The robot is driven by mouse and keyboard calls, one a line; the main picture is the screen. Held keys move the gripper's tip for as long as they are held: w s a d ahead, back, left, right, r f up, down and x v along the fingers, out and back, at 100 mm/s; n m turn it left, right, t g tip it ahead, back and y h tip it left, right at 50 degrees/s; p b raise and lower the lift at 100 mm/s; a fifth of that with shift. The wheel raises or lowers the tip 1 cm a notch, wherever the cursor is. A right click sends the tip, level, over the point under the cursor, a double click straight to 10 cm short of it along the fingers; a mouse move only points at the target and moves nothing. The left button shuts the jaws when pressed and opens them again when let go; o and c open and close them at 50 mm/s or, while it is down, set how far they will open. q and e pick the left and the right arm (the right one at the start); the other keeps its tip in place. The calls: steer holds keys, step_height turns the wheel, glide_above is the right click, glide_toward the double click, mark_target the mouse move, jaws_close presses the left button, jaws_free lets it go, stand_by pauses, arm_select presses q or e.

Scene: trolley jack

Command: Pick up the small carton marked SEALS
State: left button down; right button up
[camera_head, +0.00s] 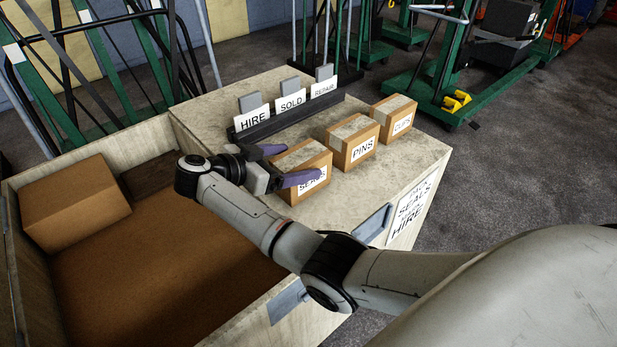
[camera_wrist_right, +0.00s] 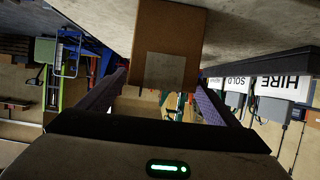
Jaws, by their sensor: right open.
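The small SEALS carton (camera_head: 303,155) is a brown box with a pale strip on top. It stands upright at the near left end of a row of cartons on the light worktop. My right gripper (camera_head: 294,163) is open, with one purple finger on the far side of the carton and one across its label side. The label is partly hidden by the finger. In the right wrist view the carton (camera_wrist_right: 170,25) appears between the open fingers of the right gripper (camera_wrist_right: 155,92), with gaps beside it. My left gripper is not in view.
The PINS carton (camera_head: 352,142) and CUPS carton (camera_head: 395,117) stand farther right. A black rack (camera_head: 285,121) holds HIRE, SOLD and REPAIR cards behind. A deep bin (camera_head: 15,262) with a larger box (camera_head: 75,203) lies left. A notice (camera_head: 411,208) marks the worktop's side.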

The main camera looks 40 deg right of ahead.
steer(key=shift+d, duration=0.1)
steer(key=c, duration=1.4)
steer(key=shift+w+r, duration=0.1)
steer(key=shift+c, duration=0.5)
